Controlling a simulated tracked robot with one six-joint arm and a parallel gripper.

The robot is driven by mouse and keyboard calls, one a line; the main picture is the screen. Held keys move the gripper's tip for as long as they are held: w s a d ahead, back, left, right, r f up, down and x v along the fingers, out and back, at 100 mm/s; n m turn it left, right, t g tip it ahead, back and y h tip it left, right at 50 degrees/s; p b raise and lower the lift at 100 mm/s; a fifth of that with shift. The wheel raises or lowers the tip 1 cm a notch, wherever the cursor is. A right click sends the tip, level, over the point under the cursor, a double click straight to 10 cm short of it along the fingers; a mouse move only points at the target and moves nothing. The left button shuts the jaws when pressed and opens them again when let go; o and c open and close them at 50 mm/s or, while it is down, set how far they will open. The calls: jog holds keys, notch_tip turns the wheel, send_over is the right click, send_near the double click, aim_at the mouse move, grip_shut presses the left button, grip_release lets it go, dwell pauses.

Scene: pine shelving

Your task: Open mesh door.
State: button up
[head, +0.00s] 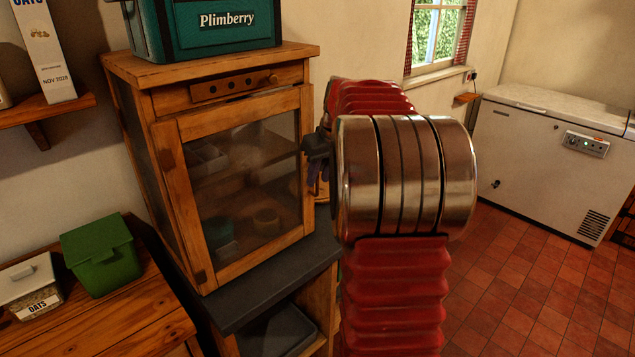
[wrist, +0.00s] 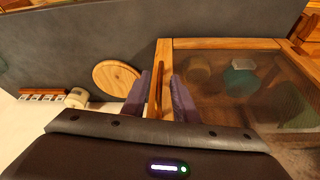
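The mesh door (head: 250,268) is a wooden frame around dark see-through mesh on the front of a small pine cabinet (head: 128,150). It looks shut, and bowls show dimly behind the mesh. In the wrist view the door's frame (wrist: 230,44) and mesh lie to the right. A narrow upright wooden bar (wrist: 156,92), seemingly the door's handle, stands between the two purple fingers of my gripper (wrist: 158,98). The fingers are apart, with a gap showing beside the bar. In the head view my gripper (head: 318,168) is at the door's right edge, its fingertips partly hidden.
A green Plimberry crate (head: 215,45) stands on the cabinet. The cabinet rests on a dark slab (head: 262,285). A round wooden board (wrist: 117,77) lies left of the fingers. A green lidded bin (head: 97,255) stands on the counter at left. A white chest freezer (head: 540,150) stands at right beyond open tiled floor.

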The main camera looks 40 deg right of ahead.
aim_at(317, 193)
jog(key=shift+x, duration=1.5)
grip_shut()
dwell(0.4)
